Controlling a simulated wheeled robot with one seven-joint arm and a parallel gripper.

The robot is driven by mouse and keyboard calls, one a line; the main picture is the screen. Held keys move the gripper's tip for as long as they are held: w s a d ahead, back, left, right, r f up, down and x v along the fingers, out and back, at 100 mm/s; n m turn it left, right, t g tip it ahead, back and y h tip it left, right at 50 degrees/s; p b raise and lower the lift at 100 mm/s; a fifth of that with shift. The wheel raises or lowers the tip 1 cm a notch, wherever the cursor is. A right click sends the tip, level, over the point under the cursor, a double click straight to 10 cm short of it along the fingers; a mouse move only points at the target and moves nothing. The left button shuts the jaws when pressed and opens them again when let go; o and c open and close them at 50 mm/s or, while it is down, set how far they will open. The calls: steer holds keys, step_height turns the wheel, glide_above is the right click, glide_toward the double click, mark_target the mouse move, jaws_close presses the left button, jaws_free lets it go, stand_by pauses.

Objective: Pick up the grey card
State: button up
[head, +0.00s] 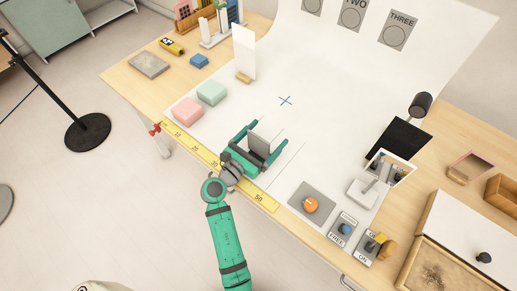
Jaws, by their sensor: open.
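A grey card (260,142) stands roughly upright on the white sheet near the front of the table. My green gripper (270,136) reaches in from the front edge, with one finger on each side of the card. The jaws are open. The card's lower part is partly hidden by the gripper, and I cannot tell whether either finger touches it.
A yellow ruler (188,142) runs along the front edge. Pink (188,112) and green (211,92) blocks lie left. A white card (244,50) stands in a wooden base behind. An orange knob (311,205) is at right. The sheet's middle is clear.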

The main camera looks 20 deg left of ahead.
steer(key=c, duration=1.3)
steer(key=shift+o, duration=0.2)
steer(key=shift+r, duration=0.1)
